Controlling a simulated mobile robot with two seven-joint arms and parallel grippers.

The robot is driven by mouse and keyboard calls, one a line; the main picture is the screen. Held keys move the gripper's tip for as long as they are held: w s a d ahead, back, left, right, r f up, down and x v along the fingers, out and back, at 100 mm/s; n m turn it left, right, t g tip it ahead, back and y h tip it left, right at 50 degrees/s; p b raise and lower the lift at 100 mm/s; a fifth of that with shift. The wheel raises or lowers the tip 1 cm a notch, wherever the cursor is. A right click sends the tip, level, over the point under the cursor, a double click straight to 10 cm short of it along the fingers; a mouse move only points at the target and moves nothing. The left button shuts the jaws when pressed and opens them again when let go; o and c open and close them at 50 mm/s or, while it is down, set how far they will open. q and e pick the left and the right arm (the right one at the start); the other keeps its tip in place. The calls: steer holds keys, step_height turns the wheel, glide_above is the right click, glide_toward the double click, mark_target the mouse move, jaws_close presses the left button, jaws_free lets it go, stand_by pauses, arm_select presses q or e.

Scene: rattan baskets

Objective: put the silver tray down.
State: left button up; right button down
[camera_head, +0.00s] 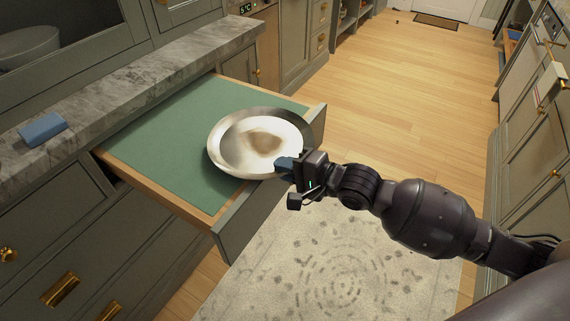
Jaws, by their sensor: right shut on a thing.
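The silver tray (228,152) is a round, shallow metal dish with a brownish patch or reflection in its middle. It is over the green-lined open drawer (165,138), near the drawer's front panel. My right gripper (288,166) is shut on the tray's near right rim. I cannot tell whether the tray touches the drawer bottom or hangs a little above it. The drawer shows nothing else inside. My left gripper is not in view.
A grey marble counter (130,90) runs behind the drawer, with a blue sponge-like block (43,128) on it. A patterned rug (340,265) lies on the wooden floor. Cabinets with brass handles line the right side.

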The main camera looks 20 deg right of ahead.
steer(key=c, duration=1.2)
jaws_free()
steer(key=shift+r, duration=0.35)
steer(key=p+v, duration=0.2)
steer(key=v, duration=1)
steer(key=shift+r, duration=0.2)
